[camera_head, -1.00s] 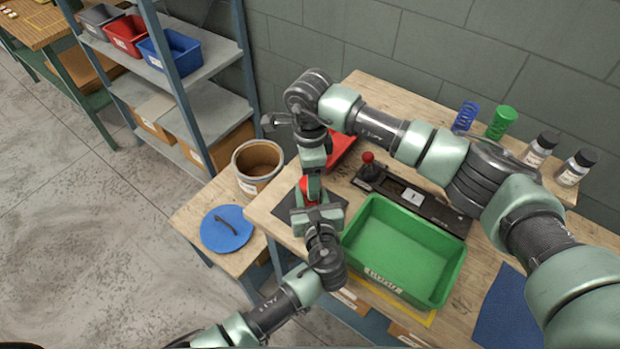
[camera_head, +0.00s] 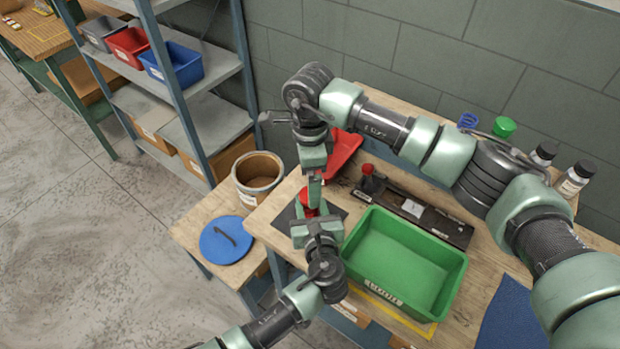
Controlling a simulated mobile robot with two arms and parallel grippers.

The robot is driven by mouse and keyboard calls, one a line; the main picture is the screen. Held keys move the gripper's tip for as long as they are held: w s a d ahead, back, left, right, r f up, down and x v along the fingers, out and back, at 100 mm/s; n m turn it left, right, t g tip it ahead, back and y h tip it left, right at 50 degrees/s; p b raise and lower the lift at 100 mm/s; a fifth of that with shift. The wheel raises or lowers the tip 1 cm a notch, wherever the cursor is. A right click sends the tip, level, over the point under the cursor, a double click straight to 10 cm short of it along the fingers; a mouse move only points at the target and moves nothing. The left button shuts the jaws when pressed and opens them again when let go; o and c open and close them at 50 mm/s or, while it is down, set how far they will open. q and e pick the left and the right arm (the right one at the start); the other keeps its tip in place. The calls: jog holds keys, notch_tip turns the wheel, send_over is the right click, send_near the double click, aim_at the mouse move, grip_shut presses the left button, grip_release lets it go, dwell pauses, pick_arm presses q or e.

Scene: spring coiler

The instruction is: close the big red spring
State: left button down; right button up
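A red object (camera_head: 309,198), apparently the big red spring, stands over a dark mat (camera_head: 286,217) at the table's left end. My grippers hide much of it, so its coils and whether it is open or closed cannot be made out. My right gripper (camera_head: 315,186) points down from above, its fingers at the top of the red object. My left gripper (camera_head: 319,219) comes from the front and sits right at the near side of the red object. Whether either gripper grips it cannot be told.
A green bin (camera_head: 462,262) stands right of the grippers. Behind it are a black device with a red knob (camera_head: 367,169) and a red tray (camera_head: 344,148). Blue (camera_head: 468,121) and green (camera_head: 504,127) items and two bottles stand at the back. A bucket (camera_head: 257,194) and blue lid (camera_head: 225,240) are left.

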notch_tip(320, 180, up, 11)
dwell(0.3)
pick_arm(q)
jog(key=c, duration=0.8)
grip_release()
jog(key=shift+c, duration=0.2)
jog(key=shift+b+v, duration=0.6)
jog(key=shift+v, duration=3.35)
pick_arm(e)
jog(key=shift+f, duration=0.6)
pick_arm(q)
jog(key=shift+w, duration=0.1)
